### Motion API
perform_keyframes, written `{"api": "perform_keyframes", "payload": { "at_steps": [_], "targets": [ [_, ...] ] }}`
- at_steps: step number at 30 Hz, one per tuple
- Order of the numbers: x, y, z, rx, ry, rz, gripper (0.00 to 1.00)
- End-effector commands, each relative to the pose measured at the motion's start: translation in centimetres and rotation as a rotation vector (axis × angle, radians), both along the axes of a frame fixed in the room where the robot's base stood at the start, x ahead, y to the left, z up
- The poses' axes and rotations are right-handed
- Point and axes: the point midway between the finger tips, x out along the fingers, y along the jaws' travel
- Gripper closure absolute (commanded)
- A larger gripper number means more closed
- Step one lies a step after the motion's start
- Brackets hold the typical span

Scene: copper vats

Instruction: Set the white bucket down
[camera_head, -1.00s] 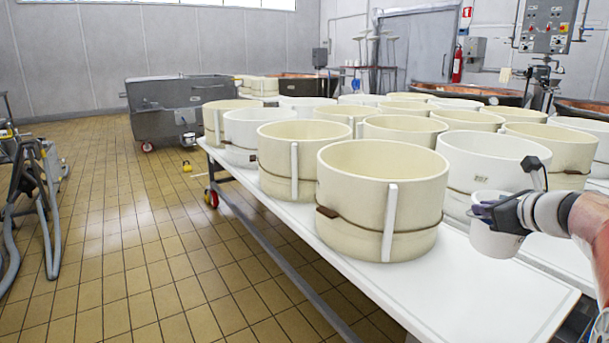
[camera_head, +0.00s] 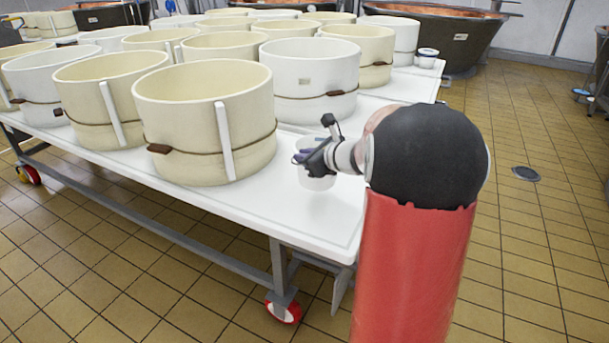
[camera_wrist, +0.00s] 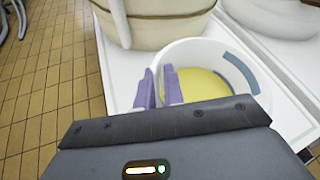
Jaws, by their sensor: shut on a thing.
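The white bucket (camera_head: 317,180) is small and upright, at the near right part of the white table (camera_head: 318,215). My gripper (camera_head: 308,158) is shut on its rim. In the wrist view my purple gripper fingers (camera_wrist: 159,86) pinch the wall, one inside and one outside. That view looks down into the white bucket (camera_wrist: 192,52), which has a yellowish bottom and a grey-blue patch on its inner wall. I cannot tell whether its base touches the table. Part of the bucket is hidden behind my gripper.
A large cream vat (camera_head: 190,130) with a brown band stands close left of the bucket, and a white vat (camera_head: 310,75) stands behind it. Several more vats fill the table. Bare tabletop lies toward the front corner. Another small white bucket (camera_head: 427,60) stands at the far right.

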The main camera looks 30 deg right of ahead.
Motion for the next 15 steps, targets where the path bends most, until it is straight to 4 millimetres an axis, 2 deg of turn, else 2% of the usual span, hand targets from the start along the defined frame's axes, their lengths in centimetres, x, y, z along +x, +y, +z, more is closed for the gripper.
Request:
{"api": "perform_keyframes", "payload": {
  "at_steps": [7, 12, 15],
  "targets": [
    [0.0, 0.0, -2.0, -0.001, -0.002, 0.001, 1.0],
    [0.0, 0.0, -4.6, 0.002, 0.0, 0.001, 1.0],
    [0.1, 0.0, -5.4, 0.0, -0.002, 0.0, 1.0]
  ]
}}
